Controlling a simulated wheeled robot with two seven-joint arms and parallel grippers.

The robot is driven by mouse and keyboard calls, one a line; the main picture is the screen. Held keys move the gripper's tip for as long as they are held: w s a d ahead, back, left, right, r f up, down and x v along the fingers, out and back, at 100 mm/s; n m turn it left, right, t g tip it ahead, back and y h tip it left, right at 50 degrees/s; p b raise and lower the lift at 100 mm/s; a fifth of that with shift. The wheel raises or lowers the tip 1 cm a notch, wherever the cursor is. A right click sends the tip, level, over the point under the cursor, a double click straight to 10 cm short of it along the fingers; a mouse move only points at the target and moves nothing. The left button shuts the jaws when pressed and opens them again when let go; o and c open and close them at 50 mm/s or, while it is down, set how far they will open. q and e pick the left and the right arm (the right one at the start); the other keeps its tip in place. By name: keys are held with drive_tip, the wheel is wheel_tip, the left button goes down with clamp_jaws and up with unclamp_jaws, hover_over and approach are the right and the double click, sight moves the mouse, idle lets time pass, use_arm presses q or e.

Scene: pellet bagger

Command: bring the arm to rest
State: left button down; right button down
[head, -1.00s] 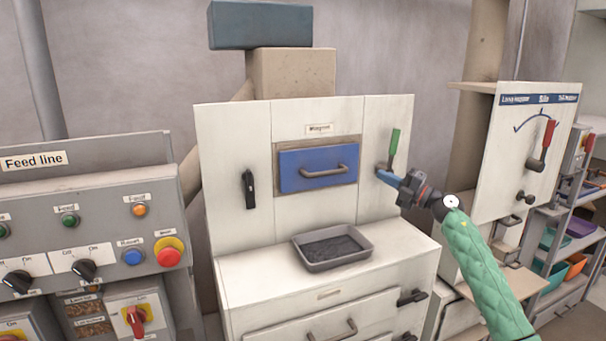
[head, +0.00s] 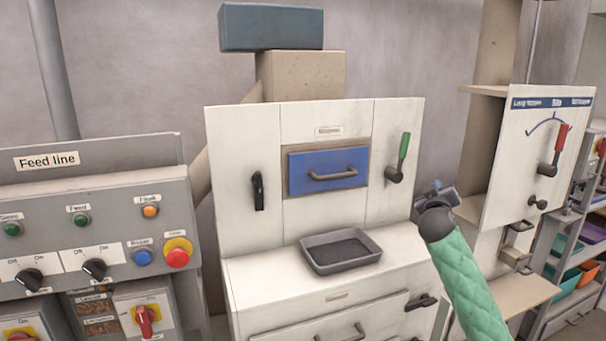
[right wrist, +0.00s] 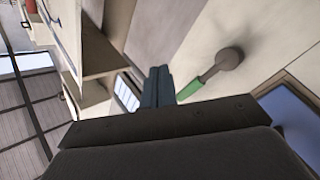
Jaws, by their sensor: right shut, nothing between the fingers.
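My right arm (head: 465,285), in a green quilted sleeve, comes up from the lower right in the head view. My right gripper (head: 434,188) is to the right of the white cabinet's front, apart from the green-handled lever (head: 403,158). In the right wrist view its blue fingers (right wrist: 160,82) are together with nothing between them. The green lever (right wrist: 190,90) shows there just beyond the fingers, to their right. My left gripper is in neither view.
The white cabinet (head: 240,150) has a blue drawer (head: 300,172) and a grey tray (head: 318,264) on its ledge. A feed line panel (head: 100,185) stands at left. A panel with a red lever (head: 561,140) and a shelf (head: 530,290) stand at right, close to my right arm.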

drive_tip(key=s+a+f+g+y, duration=0.25)
drive_tip(key=s+a+f, duration=0.25)
drive_tip(key=s+f, duration=0.5)
drive_tip(key=s+a+f+g+y, duration=0.2)
drive_tip(key=s+a+f+g, duration=0.25)
drive_tip(key=f, duration=0.95)
drive_tip(key=s+a+f+g+y, duration=0.25)
drive_tip(key=s+a+f, duration=0.25)
drive_tip(key=s+f, duration=0.55)
drive_tip(key=s+a+f+g, duration=0.2)
drive_tip(key=s+f, duration=0.6)
drive_tip(key=s, duration=0.3)
drive_tip(key=s+a+f+g, duration=0.2)
drive_tip(key=s+a+f, duration=0.1)
drive_tip(key=s+f, duration=0.5)
drive_tip(key=s+a+f+m+g+y, duration=0.1)
drive_tip(key=s+a+f+g, duration=0.2)
drive_tip(key=s+f, duration=0.5)
drive_tip(key=s, duration=0.6)
drive_tip(key=shift+s+f, duration=0.3)
drive_tip(key=shift+s, duration=0.05)
